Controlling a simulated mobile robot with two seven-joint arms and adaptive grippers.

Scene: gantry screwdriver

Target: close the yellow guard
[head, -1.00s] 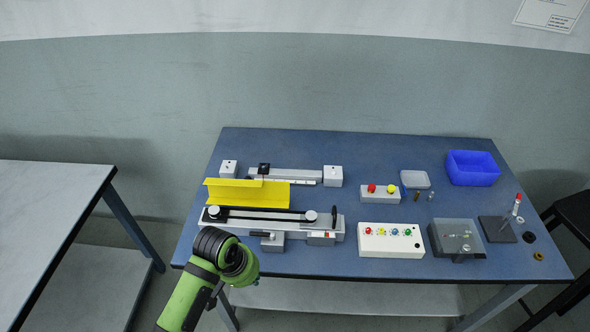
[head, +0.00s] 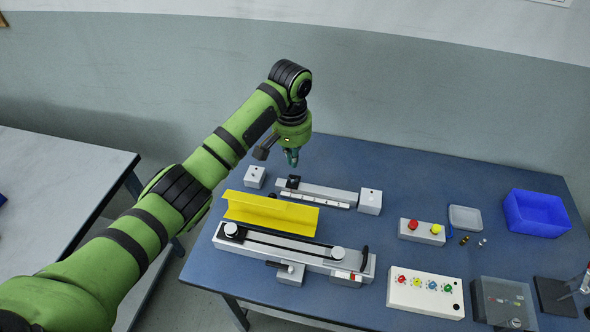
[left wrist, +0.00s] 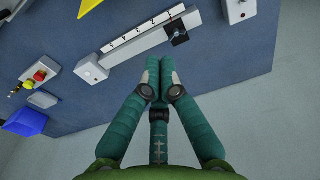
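The yellow guard (head: 272,222) is a long angled strip on the blue table, between the front rail and the rear scaled rail in the head view. A corner of it shows at the top edge of the left wrist view (left wrist: 87,6). My left gripper (head: 291,159) is beyond the guard, above the table's back edge, pointing down and apart from the guard. In the left wrist view its fingertips (left wrist: 160,72) are together with nothing visible between them. My right gripper is not in view.
The front rail (head: 290,248) has knobs and a dark handle. The rear rail (head: 318,193) carries a black block (head: 293,182) between grey end blocks. A button box (head: 422,232), a white light panel (head: 425,292) and a blue bin (head: 536,213) stand to the right.

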